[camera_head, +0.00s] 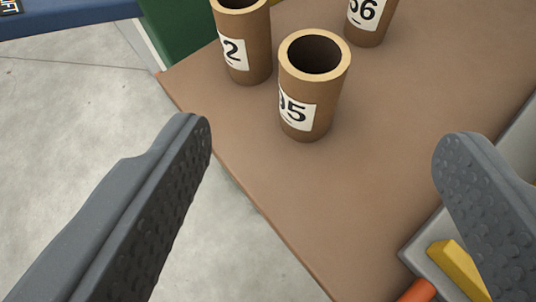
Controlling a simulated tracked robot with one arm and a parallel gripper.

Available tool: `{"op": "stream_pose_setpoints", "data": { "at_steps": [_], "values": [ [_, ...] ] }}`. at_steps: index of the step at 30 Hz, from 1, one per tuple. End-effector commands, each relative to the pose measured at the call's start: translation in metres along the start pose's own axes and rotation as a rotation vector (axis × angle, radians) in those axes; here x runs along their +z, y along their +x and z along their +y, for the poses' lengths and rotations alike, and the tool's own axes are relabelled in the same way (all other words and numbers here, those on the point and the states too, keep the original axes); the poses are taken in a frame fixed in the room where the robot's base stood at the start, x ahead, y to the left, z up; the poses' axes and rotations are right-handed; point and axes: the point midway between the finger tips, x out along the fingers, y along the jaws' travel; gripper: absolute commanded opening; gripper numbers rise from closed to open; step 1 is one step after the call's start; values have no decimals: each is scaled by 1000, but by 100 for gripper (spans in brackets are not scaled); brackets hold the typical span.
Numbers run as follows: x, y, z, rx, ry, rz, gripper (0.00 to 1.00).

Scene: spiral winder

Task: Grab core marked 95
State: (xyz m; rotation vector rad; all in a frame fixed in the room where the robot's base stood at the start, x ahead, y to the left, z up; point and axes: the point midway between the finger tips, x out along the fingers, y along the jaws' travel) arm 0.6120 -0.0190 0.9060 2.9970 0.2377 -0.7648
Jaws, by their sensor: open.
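A brown cardboard core (322,92) stands upright on a brown table, with a white label that reads 95, its first digit partly turned out of sight. My gripper (322,150) is open, with one grey padded finger at the left and the other at the right. The core stands beyond the fingertips, between them in the picture, and neither finger appears to touch it. The core's hollow top faces up toward the camera.
A core (254,50) with a label ending in 2 stands close behind on the left. Another core (367,28), apparently ending in 56 or 66, stands behind on the right. The brown table (420,100) has an edge at left above grey floor. A yellow block (456,268) lies lower right.

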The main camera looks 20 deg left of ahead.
Motion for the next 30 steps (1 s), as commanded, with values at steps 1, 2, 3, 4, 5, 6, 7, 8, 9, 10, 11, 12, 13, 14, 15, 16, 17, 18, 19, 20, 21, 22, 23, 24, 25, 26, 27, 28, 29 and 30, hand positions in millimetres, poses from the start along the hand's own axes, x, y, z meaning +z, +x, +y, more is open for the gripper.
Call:
{"op": "stream_pose_setpoints", "data": {
  "at_steps": [1, 2, 3, 4, 5, 6, 7, 8, 9, 10, 11, 12, 13, 14, 15, 16, 17, 18, 19, 20, 21, 22, 23, 24, 25, 26, 27, 28, 29, 30],
  "values": [
    [2, 3, 0, -3, 2, -2, 71],
    [3, 4, -1, -4, 2, -2, 71],
    [2, 7, -1, -4, 2, -2, 71],
    [2, 10, -1, -4, 1, -1, 71],
    [2, 13, -1, -4, 1, -1, 71],
    [2, 18, 0, -4, 0, -1, 71],
    [2, 22, 0, -3, 0, 0, 71],
    [2, 26, -1, -3, 0, 0, 71],
    [2, 31, -1, -3, 0, -1, 71],
    [3, 35, 0, -2, 0, -2, 71],
    [3, 40, 0, -1, 0, -3, 71],
    [4, 46, 0, -1, 0, -4, 71],
    [4, 51, 0, -1, -1, -4, 71],
    [3, 55, 0, -2, -1, -3, 71],
    [3, 61, -1, -2, -2, -2, 71],
    [3, 65, 0, -2, -2, -2, 71],
    [3, 69, 0, -1, -2, -2, 71],
    [3, 74, 0, -1, -1, -2, 71],
    [3, 77, 0, -1, 0, -2, 71],
    [3, 80, 0, -1, 0, -2, 71],
    [2, 83, 0, -1, 1, -1, 71],
    [2, 84, 0, -1, 1, -1, 71],
    [2, 86, 0, -1, 2, -1, 71],
    [2, 87, 0, -1, 1, -1, 71],
    [2, 88, 0, -1, 1, 0, 71],
    [2, 90, 0, -1, 1, 0, 71],
    [3, 92, 0, -1, 0, 0, 71],
    [4, 95, 0, -1, 0, 0, 71],
    [4, 98, 0, -1, -1, 0, 71],
    [5, 103, 0, -1, -1, 0, 71]
  ]
}}
